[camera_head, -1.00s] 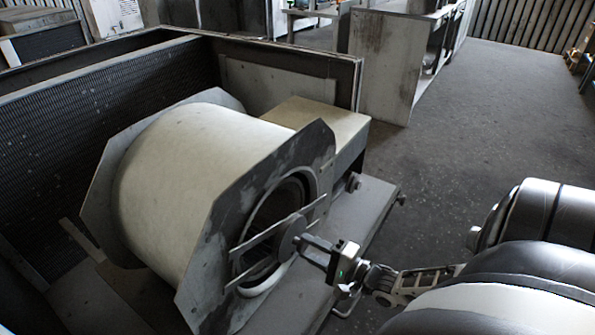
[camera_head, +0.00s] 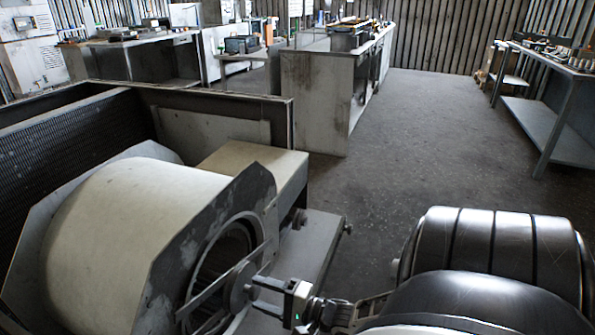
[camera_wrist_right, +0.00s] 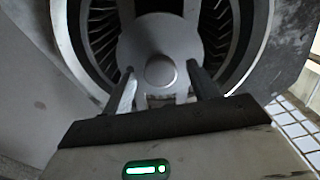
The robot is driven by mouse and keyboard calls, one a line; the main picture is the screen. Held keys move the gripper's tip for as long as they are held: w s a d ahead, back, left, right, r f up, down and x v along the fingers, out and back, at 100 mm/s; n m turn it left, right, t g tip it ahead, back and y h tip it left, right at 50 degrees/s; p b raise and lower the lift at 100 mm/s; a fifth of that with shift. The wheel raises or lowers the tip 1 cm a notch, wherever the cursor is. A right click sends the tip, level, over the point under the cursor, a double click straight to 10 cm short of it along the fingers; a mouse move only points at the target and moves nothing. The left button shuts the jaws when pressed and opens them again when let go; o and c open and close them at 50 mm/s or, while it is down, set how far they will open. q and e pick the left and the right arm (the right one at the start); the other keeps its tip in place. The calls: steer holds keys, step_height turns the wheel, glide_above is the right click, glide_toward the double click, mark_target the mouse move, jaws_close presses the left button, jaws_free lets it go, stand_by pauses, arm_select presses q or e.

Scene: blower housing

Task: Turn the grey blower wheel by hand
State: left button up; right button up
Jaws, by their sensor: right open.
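The grey blower wheel (camera_head: 211,262) sits inside the round opening in the near side plate of the cream blower housing (camera_head: 125,225). Its vanes also show in the right wrist view (camera_wrist_right: 100,32), around a round grey hub disc (camera_wrist_right: 140,42) with a small central knob (camera_wrist_right: 160,71). In the head view the hub (camera_head: 239,286) has bars running across the opening. My right gripper (camera_head: 256,289) is at the hub, jaws open. In the wrist view its two fingers (camera_wrist_right: 163,88) lie on either side of the knob; I cannot tell whether they touch anything. My left gripper is out of view.
A dark open casing (camera_head: 290,122) surrounds the housing at the back and left. A grey ledge (camera_head: 312,248) lies right of the housing. Workbenches (camera_head: 315,95) stand behind, and another table (camera_head: 545,120) at the far right. The floor (camera_head: 420,140) between them is clear.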

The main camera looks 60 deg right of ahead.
steer(key=v, duration=1.6)
